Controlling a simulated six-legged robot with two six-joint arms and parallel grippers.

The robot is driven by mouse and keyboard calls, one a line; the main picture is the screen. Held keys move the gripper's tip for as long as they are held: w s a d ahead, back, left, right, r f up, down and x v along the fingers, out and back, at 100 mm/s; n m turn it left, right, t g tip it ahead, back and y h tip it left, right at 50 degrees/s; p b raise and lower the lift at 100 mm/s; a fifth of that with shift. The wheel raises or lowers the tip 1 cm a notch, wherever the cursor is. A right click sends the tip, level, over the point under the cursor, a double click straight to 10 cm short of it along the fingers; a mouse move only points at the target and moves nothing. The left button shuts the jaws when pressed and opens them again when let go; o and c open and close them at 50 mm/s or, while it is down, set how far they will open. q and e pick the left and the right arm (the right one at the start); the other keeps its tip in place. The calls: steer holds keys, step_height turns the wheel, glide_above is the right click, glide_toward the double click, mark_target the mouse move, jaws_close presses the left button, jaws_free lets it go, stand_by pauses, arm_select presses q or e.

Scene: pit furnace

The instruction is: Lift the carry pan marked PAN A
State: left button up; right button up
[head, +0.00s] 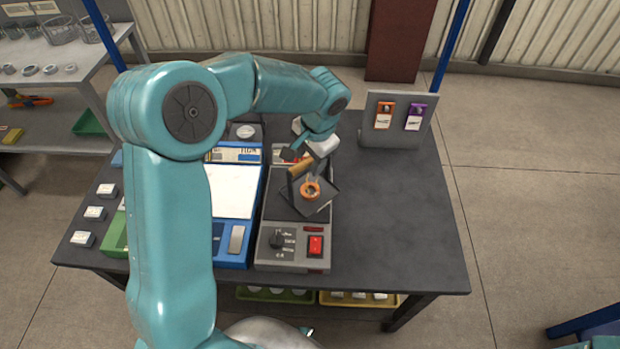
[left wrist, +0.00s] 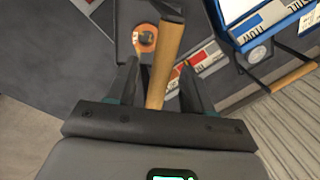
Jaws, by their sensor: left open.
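A dark, square carry pan (head: 322,198) sits on the grey unit with the knob, turned at an angle to it. An orange ring-shaped piece (head: 310,190) lies in it and also shows in the left wrist view (left wrist: 145,38). Its wooden handle (head: 300,168) stands above the pan. I cannot read a PAN A mark. My left gripper (head: 303,158) is just above the handle. In the left wrist view, the open jaws (left wrist: 160,78) have the wooden handle (left wrist: 168,62) between them, with a gap at the sides. My right gripper is not in view.
The grey unit (head: 283,244) has a knob and red switch. A blue-framed unit (head: 232,190) stands to its left. An upright board (head: 395,120) with orange and purple tags stands at the back right. The dark table (head: 395,235) is clear on the right.

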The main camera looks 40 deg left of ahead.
arm_select(q)
steer(key=shift+a+f, duration=0.15)
steer(key=shift+f, duration=0.55)
steer(key=shift+a+f, duration=0.1)
steer(key=shift+f, duration=0.05)
jaws_close()
steer(key=shift+w, duration=0.1)
